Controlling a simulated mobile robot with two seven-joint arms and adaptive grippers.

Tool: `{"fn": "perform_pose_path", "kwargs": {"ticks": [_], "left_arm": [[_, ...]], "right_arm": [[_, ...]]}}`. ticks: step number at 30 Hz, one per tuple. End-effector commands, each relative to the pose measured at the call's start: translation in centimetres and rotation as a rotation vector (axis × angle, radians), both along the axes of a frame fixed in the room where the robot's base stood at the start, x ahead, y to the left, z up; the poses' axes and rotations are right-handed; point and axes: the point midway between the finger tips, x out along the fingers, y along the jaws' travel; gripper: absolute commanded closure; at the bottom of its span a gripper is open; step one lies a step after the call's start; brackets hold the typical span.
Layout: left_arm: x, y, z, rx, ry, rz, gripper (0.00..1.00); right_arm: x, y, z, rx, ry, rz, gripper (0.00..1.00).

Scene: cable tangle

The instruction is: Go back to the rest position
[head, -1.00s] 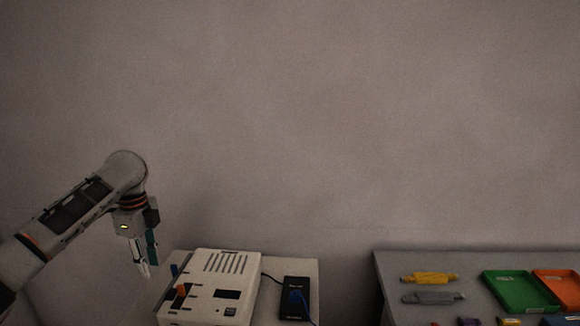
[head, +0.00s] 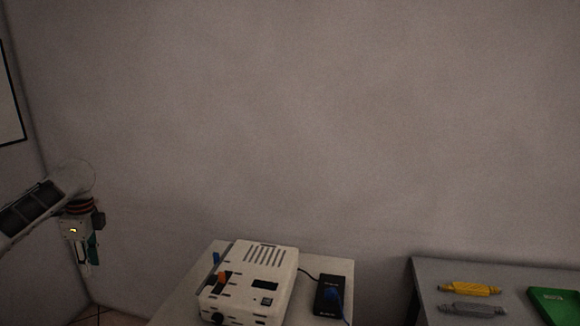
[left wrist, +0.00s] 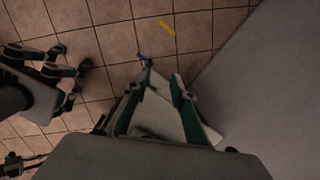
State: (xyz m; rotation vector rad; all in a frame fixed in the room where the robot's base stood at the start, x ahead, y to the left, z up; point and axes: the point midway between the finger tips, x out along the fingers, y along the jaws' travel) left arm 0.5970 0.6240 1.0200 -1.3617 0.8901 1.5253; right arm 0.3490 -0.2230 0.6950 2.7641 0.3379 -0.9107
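My left gripper (head: 88,268) hangs pointing down at the left of the head view, left of the white table and apart from it. In the left wrist view its two green-and-grey fingers (left wrist: 163,75) stand apart at the tips. I see no cable held between them. A pale surface shows behind the fingers, and a small blue piece shows near one tip. My right gripper does not show in the head view.
A pale table (head: 178,297) holds a white box-shaped device (head: 262,265) and a black box (head: 329,296) with a blue plug.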

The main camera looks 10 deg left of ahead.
Motion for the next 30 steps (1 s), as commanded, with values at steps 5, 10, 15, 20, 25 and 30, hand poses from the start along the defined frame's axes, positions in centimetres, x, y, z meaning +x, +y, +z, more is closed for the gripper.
{"fn": "perform_pose_path", "kwargs": {"ticks": [5, 10, 15, 20, 25, 30], "left_arm": [[-0.4, -0.5, -5.2, 0.028, -0.033, 0.067, 0.75], [-1.3, -1.0, -11.4, 0.062, -0.097, 0.134, 0.75], [-2.8, -1.7, -17.8, 0.091, -0.2, 0.193, 0.75], [-4.7, -2.5, -22.8, 0.101, -0.31, 0.219, 0.75], [-7.2, -3.8, -26.6, 0.085, -0.435, 0.219, 0.75], [-10.2, -5.8, -29.1, 0.04, -0.557, 0.192, 0.75]], "right_arm": [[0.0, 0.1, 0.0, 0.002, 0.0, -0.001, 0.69], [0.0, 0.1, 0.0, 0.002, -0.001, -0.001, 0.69], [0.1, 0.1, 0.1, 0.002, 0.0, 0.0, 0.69], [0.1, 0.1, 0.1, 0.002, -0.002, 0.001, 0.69], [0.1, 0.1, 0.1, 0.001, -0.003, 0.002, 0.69], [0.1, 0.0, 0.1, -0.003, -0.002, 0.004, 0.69]]}}
